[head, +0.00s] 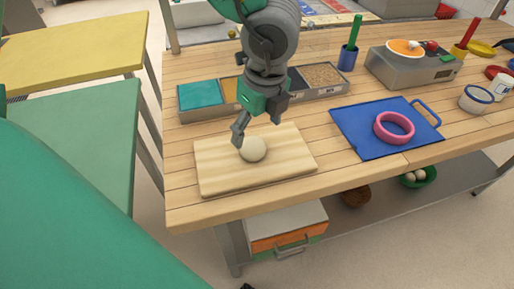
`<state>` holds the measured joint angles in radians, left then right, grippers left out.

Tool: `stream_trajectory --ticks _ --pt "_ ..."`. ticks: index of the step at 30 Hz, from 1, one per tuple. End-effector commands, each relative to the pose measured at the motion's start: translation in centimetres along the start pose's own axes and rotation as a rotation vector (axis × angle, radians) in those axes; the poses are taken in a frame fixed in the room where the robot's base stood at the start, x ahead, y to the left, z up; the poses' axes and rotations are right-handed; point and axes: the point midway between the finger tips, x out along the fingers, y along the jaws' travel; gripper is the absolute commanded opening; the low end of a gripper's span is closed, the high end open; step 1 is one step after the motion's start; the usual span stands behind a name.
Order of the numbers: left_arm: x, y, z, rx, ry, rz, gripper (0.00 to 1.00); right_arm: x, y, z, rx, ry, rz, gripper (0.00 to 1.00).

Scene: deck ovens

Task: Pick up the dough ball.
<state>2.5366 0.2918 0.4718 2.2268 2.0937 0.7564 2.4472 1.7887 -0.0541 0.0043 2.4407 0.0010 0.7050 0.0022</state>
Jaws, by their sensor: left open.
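A pale, round dough ball (253,149) sits on the light wooden board (215,178) at the near left of the table. My left gripper (258,128) is just above and behind the ball, pointing down. Its fingers are spread, one at the left of the ball and one at its upper right. I cannot tell whether either finger touches the ball. My right gripper is not in view.
Behind the board stands a divided tray (205,112) with coloured contents. To the right lie a blue board (355,137) and a pink ring (394,127). A blue cup (347,60) and a grey scale (405,72) stand farther back.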

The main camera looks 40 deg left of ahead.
Motion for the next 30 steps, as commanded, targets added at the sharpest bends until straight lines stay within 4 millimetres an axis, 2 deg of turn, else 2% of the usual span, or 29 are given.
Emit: stream_trajectory --ticks 5,12,15,23,28,30 --pt "1.1 0.2 -0.1 0.001 -0.002 -0.001 0.73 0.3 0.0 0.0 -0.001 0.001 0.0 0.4" --pt "4.6 0.3 -0.9 0.003 -0.005 0.003 0.73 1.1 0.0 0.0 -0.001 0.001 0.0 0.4" --pt "5.4 0.3 -0.9 0.001 -0.004 0.001 0.73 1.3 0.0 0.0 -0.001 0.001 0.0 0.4" --pt "5.6 0.4 -0.7 0.001 -0.001 -0.002 0.73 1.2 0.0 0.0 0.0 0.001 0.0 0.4" --pt "5.7 0.4 -0.6 0.001 0.0 -0.002 0.18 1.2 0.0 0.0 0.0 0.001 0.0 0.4" --pt "5.7 0.4 -0.6 0.001 0.0 -0.001 0.18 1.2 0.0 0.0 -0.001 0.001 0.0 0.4"
